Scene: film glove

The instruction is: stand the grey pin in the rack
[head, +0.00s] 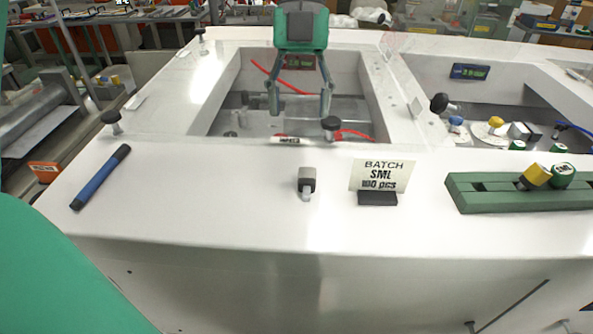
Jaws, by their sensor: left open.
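The grey pin (306,181) is on the white worktop near the middle of the head view, with its grey head at the top and its pale stem below; I cannot tell whether it stands or lies. The green rack (473,197) is at the right, a long block with slots. A yellow-headed pin (536,176) and a green-headed pin (563,175) are at the rack, the yellow one tilted. My left gripper (300,112) is open and empty at the top middle, beyond the grey pin and apart from it. My right gripper is not in view.
A batch sign (380,176) in a dark stand is between the grey pin and the rack. A blue marker (101,178) lies at the left. Dark knobs (331,126) stand along the edge of the recessed bays.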

